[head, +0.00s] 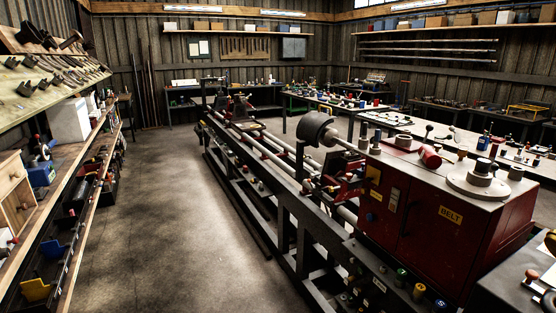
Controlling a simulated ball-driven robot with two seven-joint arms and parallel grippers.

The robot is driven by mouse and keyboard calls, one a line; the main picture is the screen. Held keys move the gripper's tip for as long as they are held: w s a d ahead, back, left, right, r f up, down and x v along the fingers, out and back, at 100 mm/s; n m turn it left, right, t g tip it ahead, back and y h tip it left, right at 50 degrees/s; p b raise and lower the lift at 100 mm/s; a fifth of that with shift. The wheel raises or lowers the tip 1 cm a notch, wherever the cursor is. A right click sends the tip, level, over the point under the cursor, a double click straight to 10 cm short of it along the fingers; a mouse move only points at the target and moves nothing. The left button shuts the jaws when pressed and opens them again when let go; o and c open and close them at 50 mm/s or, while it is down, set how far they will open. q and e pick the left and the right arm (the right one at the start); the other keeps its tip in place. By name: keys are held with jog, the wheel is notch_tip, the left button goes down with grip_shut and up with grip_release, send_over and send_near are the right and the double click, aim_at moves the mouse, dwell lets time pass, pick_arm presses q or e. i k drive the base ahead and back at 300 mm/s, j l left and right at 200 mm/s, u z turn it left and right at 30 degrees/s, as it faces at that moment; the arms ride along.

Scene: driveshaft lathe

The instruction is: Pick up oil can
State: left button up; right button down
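I cannot clearly pick out an oil can at this size. A small red rounded can-like object (430,156) lies tilted on top of the red lathe headstock, and I cannot tell whether it is the oil can. A small blue item with a red top (483,141) stands behind the headstock on the grey table; its kind is also unclear. Neither of my grippers is in view.
The long lathe (285,150) with its red headstock (440,215) fills the middle and right. Shelves (75,185) with bins and tools line the left. The concrete floor (175,190) between them is clear. Cluttered benches (400,121) stand behind the lathe.

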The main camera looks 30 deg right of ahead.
aim_at(432, 159)
jog(key=i+z, duration=0.45)
jog(key=i+j+z, duration=0.2)
jog(key=i+z, duration=0.2)
jog(key=i, duration=0.15)
jog(key=i+j+z, duration=0.45)
jog(key=i+l, duration=0.05)
jog(key=l, duration=0.05)
